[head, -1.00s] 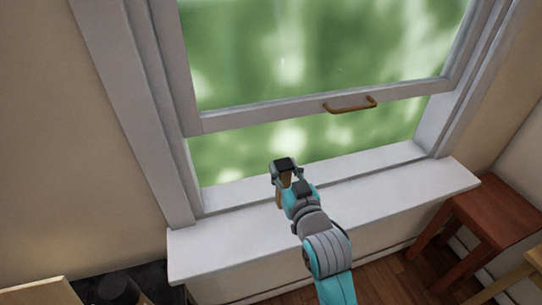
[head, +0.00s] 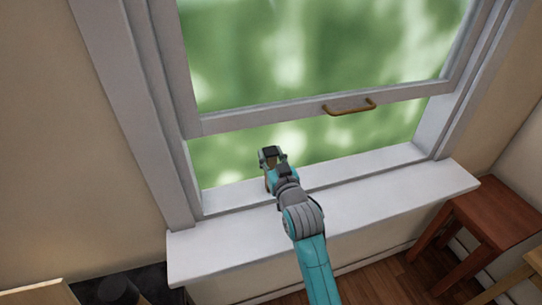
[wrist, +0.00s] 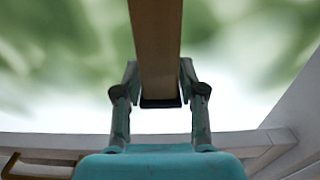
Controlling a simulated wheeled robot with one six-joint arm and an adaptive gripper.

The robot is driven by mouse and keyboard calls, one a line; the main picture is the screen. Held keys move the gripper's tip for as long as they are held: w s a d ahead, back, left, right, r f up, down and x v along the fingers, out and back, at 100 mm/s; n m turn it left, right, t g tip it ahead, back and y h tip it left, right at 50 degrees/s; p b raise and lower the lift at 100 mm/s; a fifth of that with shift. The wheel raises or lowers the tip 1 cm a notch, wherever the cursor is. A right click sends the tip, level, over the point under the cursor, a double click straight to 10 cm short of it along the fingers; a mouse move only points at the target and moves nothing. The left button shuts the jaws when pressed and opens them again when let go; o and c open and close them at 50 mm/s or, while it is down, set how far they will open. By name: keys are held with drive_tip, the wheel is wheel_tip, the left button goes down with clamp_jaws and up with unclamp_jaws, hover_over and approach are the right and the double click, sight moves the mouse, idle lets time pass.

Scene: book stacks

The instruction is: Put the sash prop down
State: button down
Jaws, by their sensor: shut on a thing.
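The sash prop is a plain wooden bar (wrist: 157,45) with a dark end, seen close up in the wrist view. My gripper (head: 271,157) is shut on it, with one finger on each side. In the head view only a small brown part of the prop (head: 268,180) shows under the gripper. My gripper is over the back of the white window sill (head: 350,205), in front of the open gap below the sash (head: 270,119). I cannot tell whether the prop's lower end touches the sill.
The sash is raised and has a brass handle (head: 349,107) on its bottom rail. The sill's right part is clear. A reddish wooden stool (head: 490,215) stands at the right.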

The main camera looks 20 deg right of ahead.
drive_tip(key=shift+f, duration=0.15)
drive_tip(key=c, duration=0.7)
unclamp_jaws()
drive_tip(key=shift+s+r, duration=0.1)
drive_tip(key=shift+r, duration=0.1)
drive_tip(key=s, duration=1.2)
drive_tip(key=shift+f, duration=0.1)
